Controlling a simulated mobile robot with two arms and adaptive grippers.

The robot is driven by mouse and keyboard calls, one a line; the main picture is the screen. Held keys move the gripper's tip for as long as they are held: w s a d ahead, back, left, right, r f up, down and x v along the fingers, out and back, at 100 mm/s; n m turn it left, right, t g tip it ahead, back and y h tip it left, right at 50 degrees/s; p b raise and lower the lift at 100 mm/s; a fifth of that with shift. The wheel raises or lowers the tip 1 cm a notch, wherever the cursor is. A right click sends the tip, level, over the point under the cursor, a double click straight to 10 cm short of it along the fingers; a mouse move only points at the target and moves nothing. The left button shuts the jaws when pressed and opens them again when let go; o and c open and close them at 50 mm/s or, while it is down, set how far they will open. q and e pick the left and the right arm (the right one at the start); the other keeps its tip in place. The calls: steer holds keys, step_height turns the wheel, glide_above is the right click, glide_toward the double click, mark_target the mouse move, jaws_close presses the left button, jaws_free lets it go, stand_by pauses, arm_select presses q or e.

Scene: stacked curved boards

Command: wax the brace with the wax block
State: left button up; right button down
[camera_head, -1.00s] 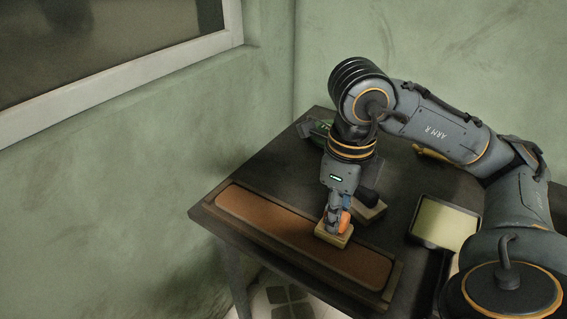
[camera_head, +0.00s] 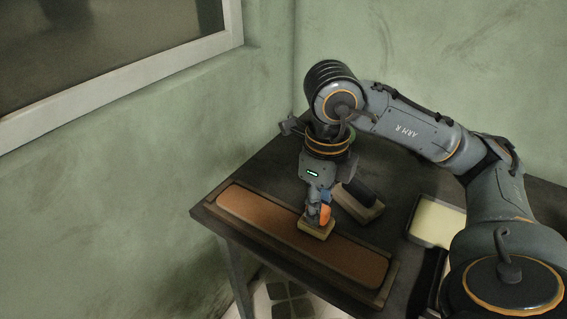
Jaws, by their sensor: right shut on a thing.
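The brace appears as a long brown curved board (camera_head: 260,213) lying in a shallow frame along the table's front edge. My right gripper (camera_head: 318,215) points down over the board's middle, shut on the wax block (camera_head: 316,230), a small yellowish block. The block's underside is at the board's surface, seemingly resting on it. An orange part shows beside the fingers. My left gripper is not in view.
A light block with a black handle (camera_head: 365,212) lies just behind the board. A dark tray with a pale yellow pad (camera_head: 432,225) sits to the right. The dark table (camera_head: 265,170) is bare at back left. A green wall stands behind.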

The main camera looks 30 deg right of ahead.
steer(key=shift+w+a+p, duration=0.45)
steer(key=shift+w, duration=0.4)
steer(key=shift+w+a, duration=0.2)
steer(key=shift+w, duration=0.5)
steer(key=shift+w, duration=0.1)
steer(key=shift+w+a+p, duration=0.3)
steer(key=shift+w, duration=0.25)
steer(key=shift+w+a+f, duration=0.15)
steer(key=shift+w+a, duration=0.25)
steer(key=shift+w, duration=0.35)
steer(key=shift+w+a, duration=0.3)
steer(key=shift+w, duration=0.5)
steer(key=shift+w+a, duration=0.3)
steer(key=shift+w, duration=0.5)
